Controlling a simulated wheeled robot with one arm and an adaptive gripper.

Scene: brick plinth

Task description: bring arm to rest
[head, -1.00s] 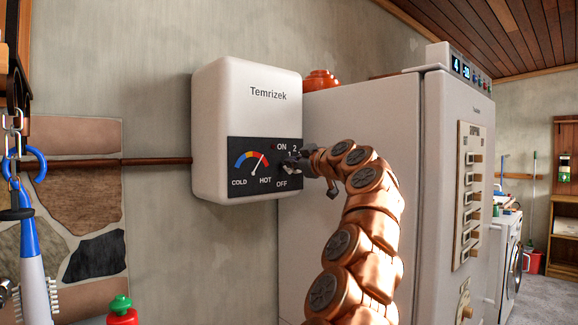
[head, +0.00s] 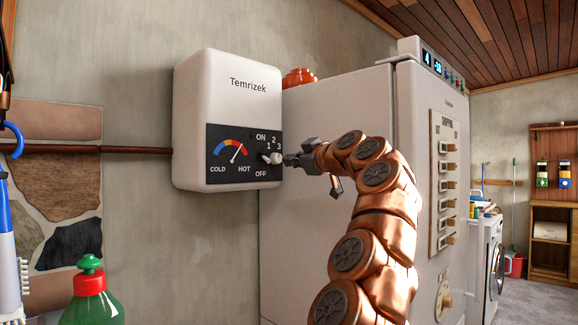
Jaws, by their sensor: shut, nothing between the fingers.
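My gripper (head: 291,160) is at the end of my raised copper-coloured arm, near the middle of the head view. It is shut and holds nothing. Its tip is just right of the knob (head: 272,158) on the dark control panel of a white Temrizek water heater (head: 228,95). A small gap seems to show between the tip and the knob, but I cannot tell the depth. The knob sits beside the markings ON, 1, 2, 3 and OFF. The gauge needle points toward the red side, near HOT.
A tall grey cabinet (head: 325,130) with a column of switches (head: 445,185) stands behind and right of my arm. A green-capped bottle (head: 90,295) is at lower left. A washing machine (head: 492,262) and wooden shelf (head: 550,235) are farther right. Floor shows at far right.

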